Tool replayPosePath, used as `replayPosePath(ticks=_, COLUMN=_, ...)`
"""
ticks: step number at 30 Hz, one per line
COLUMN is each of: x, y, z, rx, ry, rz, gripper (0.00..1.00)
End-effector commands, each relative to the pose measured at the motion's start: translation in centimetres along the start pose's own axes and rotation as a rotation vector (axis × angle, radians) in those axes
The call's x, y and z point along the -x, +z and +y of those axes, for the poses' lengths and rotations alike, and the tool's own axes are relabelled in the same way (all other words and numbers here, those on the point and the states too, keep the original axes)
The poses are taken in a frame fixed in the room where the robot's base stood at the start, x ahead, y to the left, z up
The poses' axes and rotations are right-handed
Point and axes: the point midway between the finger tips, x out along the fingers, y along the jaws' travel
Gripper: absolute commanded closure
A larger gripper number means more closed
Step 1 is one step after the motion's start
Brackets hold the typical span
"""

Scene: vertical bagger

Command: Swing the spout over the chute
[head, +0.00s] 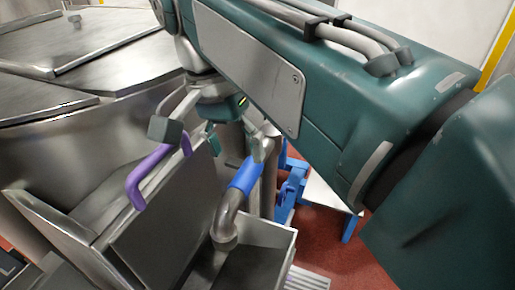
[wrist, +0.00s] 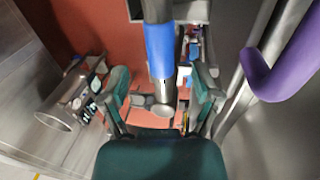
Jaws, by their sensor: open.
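The spout is a bent grey steel pipe with a blue sleeve (head: 244,177); its elbow (head: 228,218) turns down into an open-topped steel box (head: 281,250) in the head view. I cannot tell whether this box is the chute. My gripper (head: 213,136) is open above the spout, beside the upper end of the sleeve. In the wrist view the blue sleeve (wrist: 160,50) runs between the two spread fingers of my gripper (wrist: 162,88), with gaps at both sides. The pipe's round end (wrist: 163,107) shows close to the palm.
A purple handle (head: 140,182) stands on a steel box left of the spout; it also shows at the right of the wrist view (wrist: 290,62). Large steel housings (head: 75,130) fill the left. A blue frame (head: 290,185) stands behind on red floor (head: 345,262).

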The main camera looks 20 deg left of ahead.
Motion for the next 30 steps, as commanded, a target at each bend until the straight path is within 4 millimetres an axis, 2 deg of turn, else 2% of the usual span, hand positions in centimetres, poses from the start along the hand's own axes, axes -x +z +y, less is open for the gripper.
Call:
replayPosePath(ticks=3, x=1.4, y=0.0, z=-0.1, rx=0.000, ry=0.000, rz=0.001, gripper=0.19)
replayPosePath(ticks=7, x=2.2, y=0.0, z=0.0, rx=0.000, ry=0.000, rz=0.001, gripper=0.19)
replayPosePath(ticks=23, x=2.4, y=-0.2, z=0.3, rx=-0.002, ry=-0.003, rz=0.001, gripper=0.19)
replayPosePath(ticks=26, x=1.6, y=-1.2, z=1.9, rx=-0.004, ry=-0.029, rz=0.005, gripper=0.19)
replayPosePath(ticks=30, x=-1.0, y=-3.6, z=6.9, rx=-0.003, ry=-0.106, rz=0.037, gripper=0.19)
